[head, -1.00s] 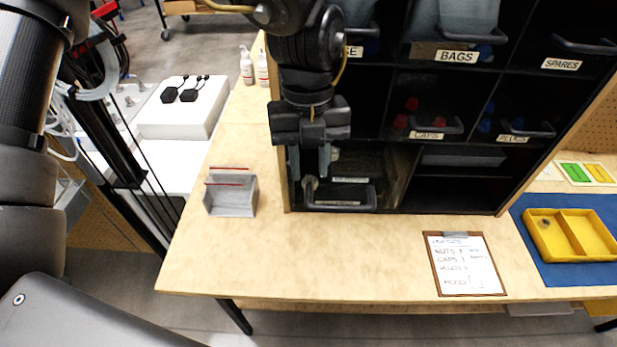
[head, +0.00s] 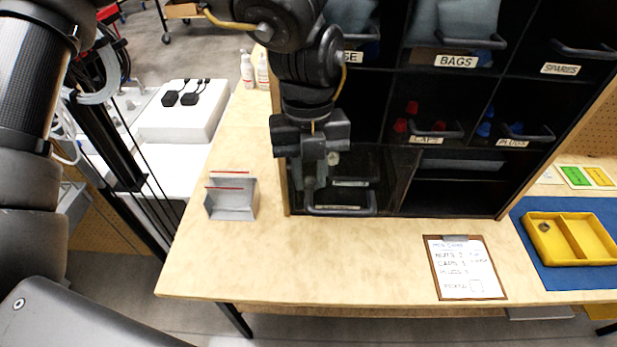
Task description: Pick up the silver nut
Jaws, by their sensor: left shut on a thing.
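My left gripper (head: 311,186) reaches down from the top into the front of the lower-left bin (head: 340,209) of the black rack. Its fingers are closed together on a small thing at the bin's left side. A small round silver nut showed between the fingers a second ago; it is now almost wholly hidden by them. Another small pale round thing (head: 333,158) shows just right of the fingers, deeper in the bin, too small to tell. My right gripper is not in view.
The black rack (head: 399,190) has bins labelled BAGS, CAPS, PLUGS and SPARES. A grey holder (head: 232,204) stands left of it. A clipboard (head: 464,268) lies in front. A yellow two-part tray (head: 572,238) with a small grey round thing (head: 544,226) is on a blue mat (head: 527,275).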

